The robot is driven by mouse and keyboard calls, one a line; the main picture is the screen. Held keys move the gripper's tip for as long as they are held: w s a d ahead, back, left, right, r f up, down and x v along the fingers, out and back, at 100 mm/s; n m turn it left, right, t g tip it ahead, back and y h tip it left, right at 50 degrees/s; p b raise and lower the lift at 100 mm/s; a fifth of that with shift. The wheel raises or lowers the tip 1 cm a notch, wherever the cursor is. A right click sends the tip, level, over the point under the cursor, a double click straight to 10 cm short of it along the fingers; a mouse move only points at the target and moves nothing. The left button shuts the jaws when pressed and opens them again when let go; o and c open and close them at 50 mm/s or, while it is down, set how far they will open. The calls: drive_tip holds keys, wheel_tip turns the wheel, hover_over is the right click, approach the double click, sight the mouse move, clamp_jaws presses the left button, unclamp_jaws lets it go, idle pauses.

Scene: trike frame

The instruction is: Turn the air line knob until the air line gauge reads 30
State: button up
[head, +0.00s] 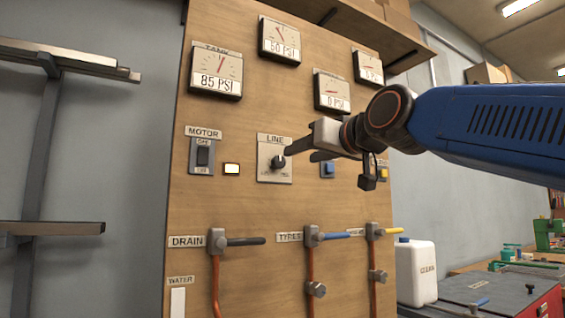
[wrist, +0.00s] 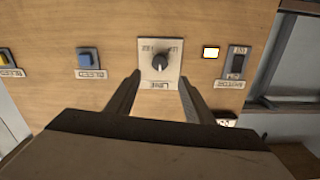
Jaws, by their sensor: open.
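The air line knob (head: 279,162) is a small black dial with a pale pointer mark on a grey plate labelled LINE. It also shows in the wrist view (wrist: 160,62), where the plate appears upside down. My gripper (head: 299,154) is open and empty, just right of the knob in the head view. In the wrist view its two fingers (wrist: 159,77) point toward the plate, one on each side of the knob, which looks untouched. A gauge (head: 280,40) above the knob seems to read 50 or 60 PSI; its label is unreadable.
The tank gauge (head: 217,73) reads 85 PSI. Two other gauges (head: 332,92) seem to read 0. Lever valves, including the drain lever (head: 240,241), sit below.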

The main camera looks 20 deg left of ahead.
sight(281, 162)
drive_tip(key=x, duration=1.1)
drive_tip(key=shift+a, duration=0.1)
drive_tip(key=c, duration=1)
